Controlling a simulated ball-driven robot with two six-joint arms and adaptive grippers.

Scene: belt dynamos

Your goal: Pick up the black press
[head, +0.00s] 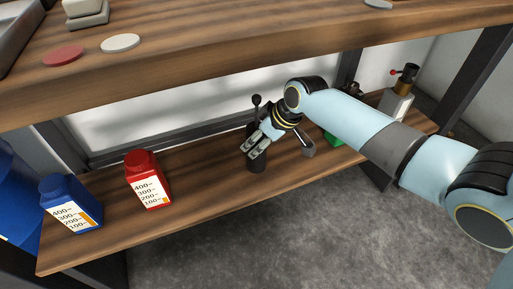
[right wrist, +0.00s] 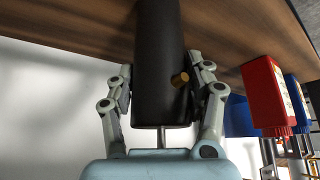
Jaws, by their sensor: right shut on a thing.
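The black press (head: 257,162) is a dark upright cylinder with a thin rod and round knob on top, at the middle of the lower wooden shelf. My right gripper (head: 257,146) reaches it from the upper right and is shut around its body. In the right wrist view the press (right wrist: 158,60) fills the space between the two fingers of my right gripper (right wrist: 163,85). A small brass peg sticks out of its side. Its base appears to be at the shelf; I cannot tell whether it is touching. My left gripper is not in view.
A red bottle (head: 148,181) and a blue bottle (head: 70,204) stand left on the lower shelf (head: 205,185). A green thing (head: 332,139) and a grey device with a brass collar (head: 397,102) are to the right.

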